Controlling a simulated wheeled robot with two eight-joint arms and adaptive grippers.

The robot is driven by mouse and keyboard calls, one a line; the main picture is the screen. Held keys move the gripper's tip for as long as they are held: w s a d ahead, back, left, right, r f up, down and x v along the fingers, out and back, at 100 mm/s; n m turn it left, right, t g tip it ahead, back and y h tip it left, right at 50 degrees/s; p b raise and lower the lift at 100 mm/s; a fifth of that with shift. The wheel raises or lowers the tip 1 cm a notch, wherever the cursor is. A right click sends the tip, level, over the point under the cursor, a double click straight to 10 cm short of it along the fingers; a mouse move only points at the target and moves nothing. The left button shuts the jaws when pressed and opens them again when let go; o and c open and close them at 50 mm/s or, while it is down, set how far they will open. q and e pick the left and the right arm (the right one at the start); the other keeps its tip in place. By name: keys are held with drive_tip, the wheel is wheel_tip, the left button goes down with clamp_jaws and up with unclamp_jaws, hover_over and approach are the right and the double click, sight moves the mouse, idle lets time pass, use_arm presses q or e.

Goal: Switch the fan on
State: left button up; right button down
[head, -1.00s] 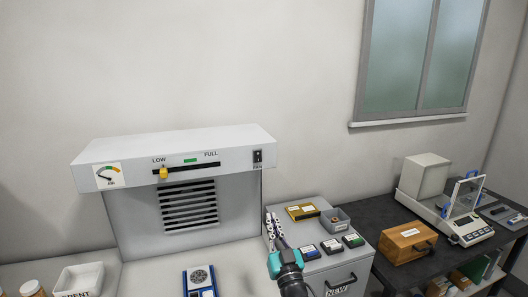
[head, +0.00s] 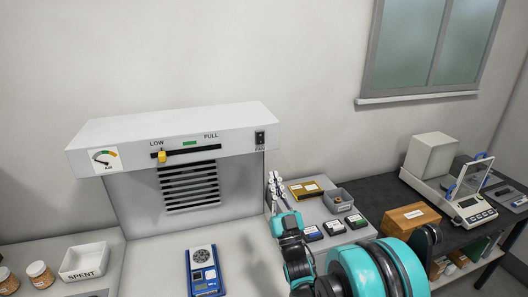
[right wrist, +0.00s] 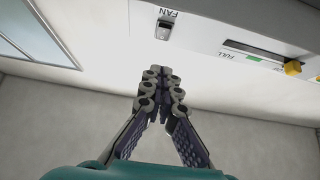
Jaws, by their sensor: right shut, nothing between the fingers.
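The fan switch (head: 260,138) is a small dark rocker marked FAN at the right end of the white hood (head: 180,128). It also shows in the right wrist view (right wrist: 165,29), at the top, above my fingertips. My right gripper (head: 274,181) is shut and empty, below and slightly right of the switch in the head view. In the right wrist view its closed fingertips (right wrist: 157,78) are apart in the picture from the switch; the depth between them is hard to tell. My left gripper is not in view.
A yellow slider knob (head: 162,156) sits at the LOW end of its slot. A white SPENT bin (head: 84,262) and jars stand left. A grey cabinet with small boxes stands right.

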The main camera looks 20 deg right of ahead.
sight(261, 140)
drive_tip(key=x, duration=0.3)
drive_tip(key=w+f+x, duration=0.1)
drive_tip(key=x, duration=0.6)
drive_tip(key=shift+w+f, duration=0.2)
drive_tip(key=shift+f, duration=0.2)
drive_tip(key=shift+w+a, duration=0.1)
drive_tip(key=shift+w, duration=0.3)
